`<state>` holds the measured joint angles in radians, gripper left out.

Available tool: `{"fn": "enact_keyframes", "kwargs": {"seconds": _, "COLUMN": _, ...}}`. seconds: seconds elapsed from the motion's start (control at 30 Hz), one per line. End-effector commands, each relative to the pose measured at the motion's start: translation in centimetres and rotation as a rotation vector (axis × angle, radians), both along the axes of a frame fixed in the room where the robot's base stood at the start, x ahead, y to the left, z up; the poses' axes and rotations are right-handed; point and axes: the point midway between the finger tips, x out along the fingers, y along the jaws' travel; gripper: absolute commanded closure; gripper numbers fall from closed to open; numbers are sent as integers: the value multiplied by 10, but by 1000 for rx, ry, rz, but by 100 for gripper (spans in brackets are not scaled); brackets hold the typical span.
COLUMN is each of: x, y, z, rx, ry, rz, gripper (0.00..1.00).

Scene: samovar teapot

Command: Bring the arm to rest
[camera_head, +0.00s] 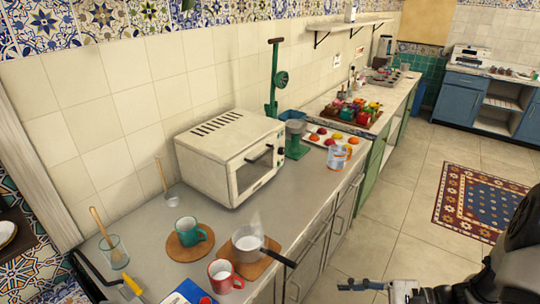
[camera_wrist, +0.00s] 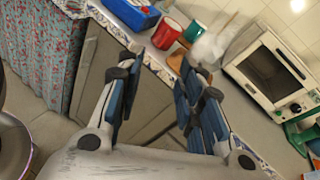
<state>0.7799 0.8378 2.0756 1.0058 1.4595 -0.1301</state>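My gripper (camera_head: 366,287) shows at the lower right of the head view, low in front of the counter and out over the floor side. Part of it is cut off by the bottom edge. In the wrist view my gripper (camera_wrist: 160,72) has its two blue-padded fingers well apart, with nothing between them. The cabinet front and the counter edge show behind the gap. The fingers appear clear of the counter.
The counter (camera_head: 215,207) holds a white oven (camera_head: 215,160), a green mug (camera_head: 187,231), a red mug (camera_head: 222,275) and a saucepan (camera_head: 247,241) with its handle toward the edge. A patterned rug (camera_head: 480,205) lies on open floor at right.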

Motion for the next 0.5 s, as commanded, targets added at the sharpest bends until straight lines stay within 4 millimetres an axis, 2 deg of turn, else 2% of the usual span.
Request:
{"fn": "enact_keyframes", "kwargs": {"seconds": 0.03, "x": -4, "y": 9, "z": 13, "rx": -54, "ry": -22, "rz": 60, "gripper": 66}}
{"fn": "enact_keyframes", "kwargs": {"seconds": 0.2, "x": -30, "y": 39, "z": 49, "rx": -284, "ry": -105, "rz": 298, "gripper": 66}}
{"fn": "enact_keyframes", "kwargs": {"seconds": 0.33, "x": -54, "y": 54, "z": 72, "rx": -478, "ry": -190, "rz": 471, "gripper": 66}}
{"fn": "enact_keyframes", "kwargs": {"seconds": 0.5, "x": -84, "y": 62, "z": 98, "rx": -738, "ry": -332, "rz": 668, "gripper": 66}}
